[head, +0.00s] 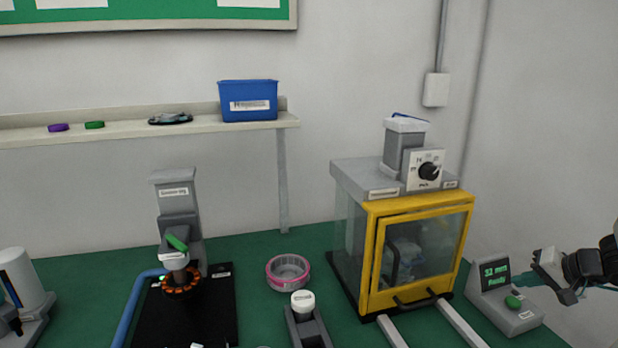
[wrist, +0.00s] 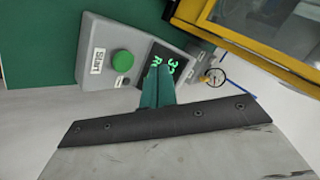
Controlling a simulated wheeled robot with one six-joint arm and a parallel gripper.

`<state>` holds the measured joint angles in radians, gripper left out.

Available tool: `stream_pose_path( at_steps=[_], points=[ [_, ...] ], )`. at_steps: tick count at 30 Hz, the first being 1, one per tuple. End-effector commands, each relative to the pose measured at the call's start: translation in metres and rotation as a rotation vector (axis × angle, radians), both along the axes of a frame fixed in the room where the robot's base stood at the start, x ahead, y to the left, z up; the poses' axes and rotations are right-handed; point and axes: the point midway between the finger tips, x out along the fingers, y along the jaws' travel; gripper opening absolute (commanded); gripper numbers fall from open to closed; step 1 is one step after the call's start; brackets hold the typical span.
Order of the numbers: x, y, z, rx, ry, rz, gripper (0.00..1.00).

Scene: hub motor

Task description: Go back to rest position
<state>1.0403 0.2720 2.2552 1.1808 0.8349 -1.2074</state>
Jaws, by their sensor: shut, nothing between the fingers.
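My gripper (head: 526,283) is at the right of the head view, beside the grey control box (head: 505,296) with the green button and lit green display. Its teal fingers (wrist: 155,92) are shut with nothing between them. In the wrist view the fingertips lie in front of the box's display, and the round green button (wrist: 122,61) is left of them, apart from the fingers. A label reading "Start" is next to the button.
A yellow-framed machine (head: 416,250) with a closed clear door stands left of the box. Further left are a pink-rimmed round container (head: 288,271), a grey stand (head: 177,205) over a black mat, and a white device (head: 20,280). A shelf (head: 220,124) holds a blue bin (head: 248,92).

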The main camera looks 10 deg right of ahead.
Motion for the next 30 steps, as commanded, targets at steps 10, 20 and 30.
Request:
stream_pose_path(
  at_steps=[10,20,30],
  points=[
    [-0.038,0.133,0.042,0.189,0.324,0.154,0.0],
    [-0.112,0.255,0.097,-0.068,0.656,0.367,0.0],
    [-0.17,0.311,0.139,-0.496,0.595,0.603,0.0]
  ],
)
